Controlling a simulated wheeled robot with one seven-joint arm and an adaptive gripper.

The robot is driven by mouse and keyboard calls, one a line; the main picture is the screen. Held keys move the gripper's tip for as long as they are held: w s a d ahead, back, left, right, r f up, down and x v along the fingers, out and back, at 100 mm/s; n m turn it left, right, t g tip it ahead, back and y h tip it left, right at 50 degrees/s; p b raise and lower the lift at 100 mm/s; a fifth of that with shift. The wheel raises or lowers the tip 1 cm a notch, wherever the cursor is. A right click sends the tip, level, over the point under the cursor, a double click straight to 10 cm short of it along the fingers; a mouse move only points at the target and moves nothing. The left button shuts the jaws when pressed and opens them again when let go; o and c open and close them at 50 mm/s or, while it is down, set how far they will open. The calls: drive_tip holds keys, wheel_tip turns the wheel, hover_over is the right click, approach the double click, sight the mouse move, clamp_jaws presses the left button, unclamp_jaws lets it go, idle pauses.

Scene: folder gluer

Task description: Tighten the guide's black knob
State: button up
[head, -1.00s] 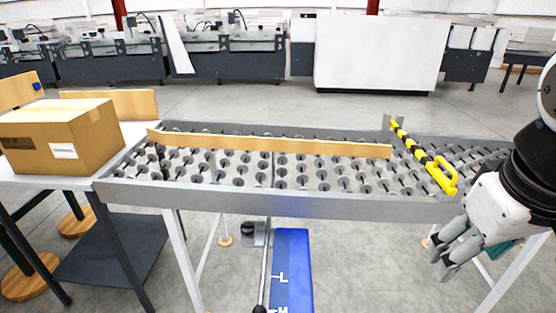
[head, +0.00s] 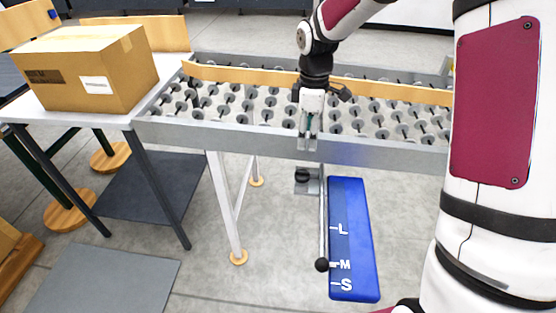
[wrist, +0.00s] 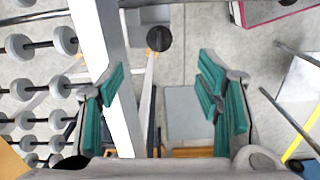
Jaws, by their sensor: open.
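A black knob (head: 303,175) sits on a small grey bracket below the conveyor's front rail, and it shows from above in the wrist view (wrist: 158,38). A thin rod (head: 323,215) passes beside it and ends in a black ball (head: 322,264) next to the M mark of a blue size scale (head: 350,225). The wooden guide bar (head: 240,75) lies across the rollers. My gripper (head: 308,146) points down at the front rail, above the knob in the picture. Its green-padded fingers (wrist: 165,92) are wide apart and empty; the knob lies beyond the fingertips.
The roller conveyor's front rail (head: 180,132) runs close beside my fingers. A cardboard box (head: 85,70) stands on a side table at the left. A conveyor leg (head: 226,205) stands left of the knob. The floor in front of the scale is open.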

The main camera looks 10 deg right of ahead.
sight(303, 171)
drive_tip(key=f, duration=1.4)
drive_tip(key=shift+w+a+f, duration=0.1)
drive_tip(key=shift+w+a, duration=0.1)
drive_tip(key=shift+a, duration=0.05)
drive_tip(key=c, duration=1.2)
